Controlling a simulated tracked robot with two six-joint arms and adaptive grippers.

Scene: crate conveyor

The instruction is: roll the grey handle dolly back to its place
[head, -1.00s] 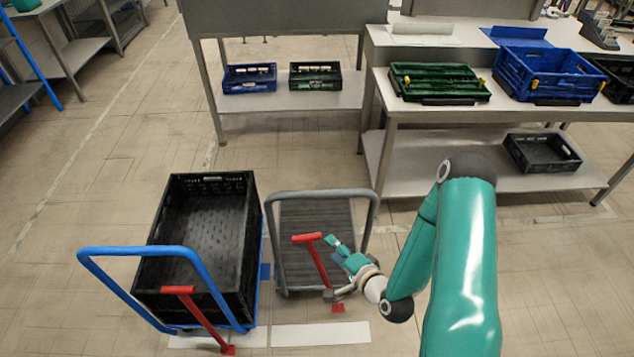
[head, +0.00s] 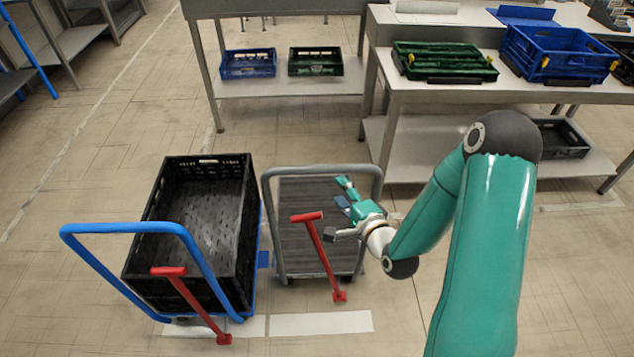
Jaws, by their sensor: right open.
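The grey handle dolly (head: 309,262) stands on the floor in the middle, with a grey tube handle, a dark ribbed deck and a red T-shaped bar (head: 318,257) at its front. Its deck is empty. My right gripper (head: 342,208) is open and empty, in front of the grey handle dolly's deck in the picture, just right of the red bar's top. I cannot tell whether it touches the dolly. My left gripper is not in view.
A blue handle dolly (head: 188,232) carrying a black crate (head: 245,245) stands close on the left. White floor strips (head: 320,323) lie in front. A table (head: 455,102) with green and blue crates stands at the back right. Open floor lies to the left.

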